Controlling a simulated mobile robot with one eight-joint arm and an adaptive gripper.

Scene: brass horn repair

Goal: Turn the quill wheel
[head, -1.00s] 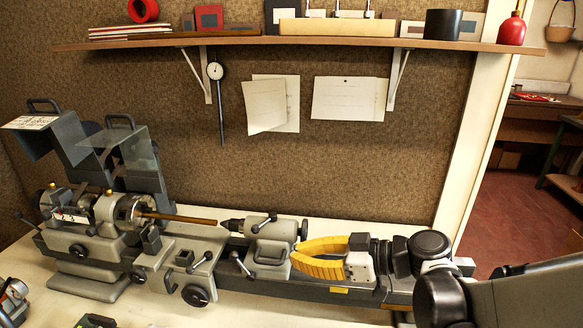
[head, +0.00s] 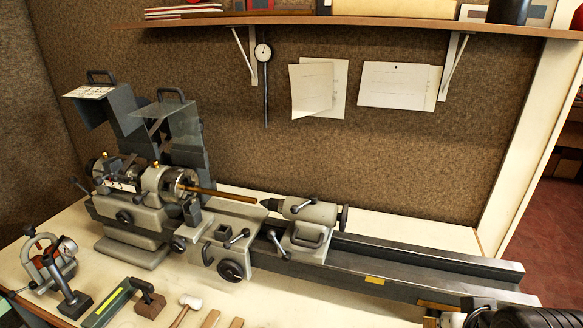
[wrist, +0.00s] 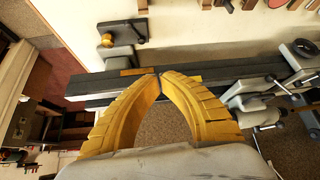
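The quill wheel (head: 343,217) is a dark wheel at the right end of the grey tailstock (head: 312,212) in the head view. The tailstock sits on the lathe bed (head: 420,262). My gripper (wrist: 159,73) shows in the wrist view with two curved yellow fingers. Their tips meet with nothing seen between them. The tips lie over the bed, apart from the tailstock (wrist: 262,117), which is at the right of that view. The right finger is close to the wheel's end of the tailstock, and the wheel is not clear there.
The headstock chuck (head: 176,187) holds a brass rod (head: 222,194) pointing at the tailstock. The carriage (head: 228,253) with its handwheel is left of the tailstock. A shelf (head: 370,22) runs above. Tools lie along the bench front (head: 285,302). The bed right of the tailstock is clear.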

